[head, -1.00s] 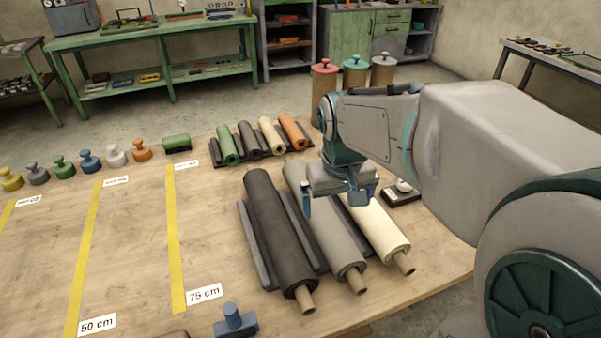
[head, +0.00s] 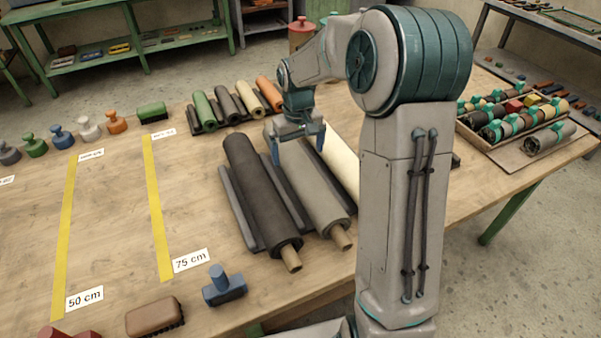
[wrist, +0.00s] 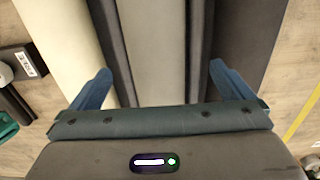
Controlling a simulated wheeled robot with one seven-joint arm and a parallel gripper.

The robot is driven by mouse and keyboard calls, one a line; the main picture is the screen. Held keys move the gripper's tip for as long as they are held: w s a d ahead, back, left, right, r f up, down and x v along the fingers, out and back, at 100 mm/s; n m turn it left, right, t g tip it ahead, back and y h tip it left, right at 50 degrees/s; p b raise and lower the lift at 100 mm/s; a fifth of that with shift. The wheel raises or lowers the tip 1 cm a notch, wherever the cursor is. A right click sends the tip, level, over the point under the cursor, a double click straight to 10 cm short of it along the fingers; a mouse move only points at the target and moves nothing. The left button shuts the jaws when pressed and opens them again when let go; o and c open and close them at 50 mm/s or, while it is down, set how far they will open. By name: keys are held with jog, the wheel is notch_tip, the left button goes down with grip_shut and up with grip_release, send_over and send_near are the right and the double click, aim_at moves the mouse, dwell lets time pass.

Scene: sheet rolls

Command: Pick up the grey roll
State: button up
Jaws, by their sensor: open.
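The grey roll (head: 318,192) lies in a dark cradle on the wooden table, between a black roll (head: 262,190) and a cream roll (head: 340,167). It has a cardboard core end toward me. My gripper (head: 298,152) is open over the far part of the grey roll, pointing down. In the wrist view the grey roll (wrist: 165,45) runs between the two blue fingers of my gripper (wrist: 160,75), with dark cradle bars beside it. The cream roll (wrist: 62,40) is to the left and the black roll (wrist: 238,40) to the right. I cannot tell how high the fingertips are above the cradle.
Small rolls (head: 228,103) lie in a rack behind. A tray of rolls (head: 520,118) is at the right. A blue-handled tool (head: 223,287) and a brown brush (head: 155,318) are near the front edge. The table at left, with yellow strips (head: 157,205), is mostly clear.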

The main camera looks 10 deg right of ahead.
aim_at(300, 169)
jog(key=f, duration=0.7)
jog(key=shift+d+f, duration=0.2)
jog(key=shift+f, duration=0.1)
jog(key=shift+s, duration=0.1)
jog(key=c, duration=1.5)
jog(key=shift+r+p, duration=0.15)
jog(key=shift+p, duration=0.15)
jog(key=c, duration=0.5)
